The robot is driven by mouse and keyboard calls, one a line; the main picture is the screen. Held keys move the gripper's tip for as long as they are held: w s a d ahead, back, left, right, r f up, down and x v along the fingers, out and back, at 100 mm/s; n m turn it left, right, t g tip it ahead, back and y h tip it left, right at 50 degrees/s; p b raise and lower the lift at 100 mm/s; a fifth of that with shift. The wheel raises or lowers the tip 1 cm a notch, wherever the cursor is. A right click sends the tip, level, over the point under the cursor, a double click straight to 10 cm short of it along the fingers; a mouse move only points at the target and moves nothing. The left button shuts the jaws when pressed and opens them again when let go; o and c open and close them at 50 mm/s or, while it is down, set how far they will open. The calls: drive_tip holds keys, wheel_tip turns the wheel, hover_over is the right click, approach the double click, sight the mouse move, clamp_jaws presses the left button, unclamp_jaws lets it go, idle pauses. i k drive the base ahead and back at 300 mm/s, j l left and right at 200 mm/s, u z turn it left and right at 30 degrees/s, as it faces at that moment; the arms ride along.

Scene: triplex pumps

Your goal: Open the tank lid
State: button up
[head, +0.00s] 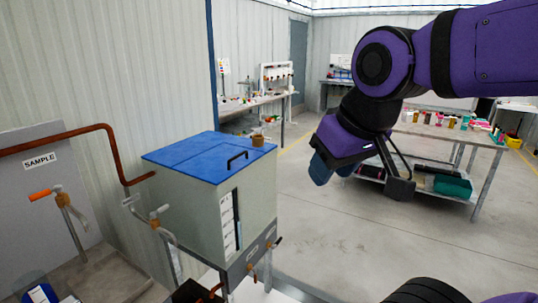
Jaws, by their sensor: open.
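The tank (195,212) is a pale grey-green box at the left of centre in the head view. Its blue lid (195,155) lies flat across the top, shut. A black bar handle (237,158) stands up near the lid's right front edge. My gripper (361,181) hangs to the right of the tank, apart from the lid and handle, pointing downward. Its jaws are spread, with nothing seen between them.
A brown cap (257,140) sits at the lid's back right corner. A copper pipe (113,150) and orange-handled valves (60,195) are left of the tank. A loaded table (455,135) stands behind my gripper. Grey floor (325,235) is clear right of the tank.

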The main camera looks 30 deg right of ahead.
sight(216, 166)
drive_tip(key=z, duration=0.2)
drive_tip(key=i+l, duration=0.1)
drive_tip(key=i, duration=0.95)
drive_tip(key=l, duration=0.05)
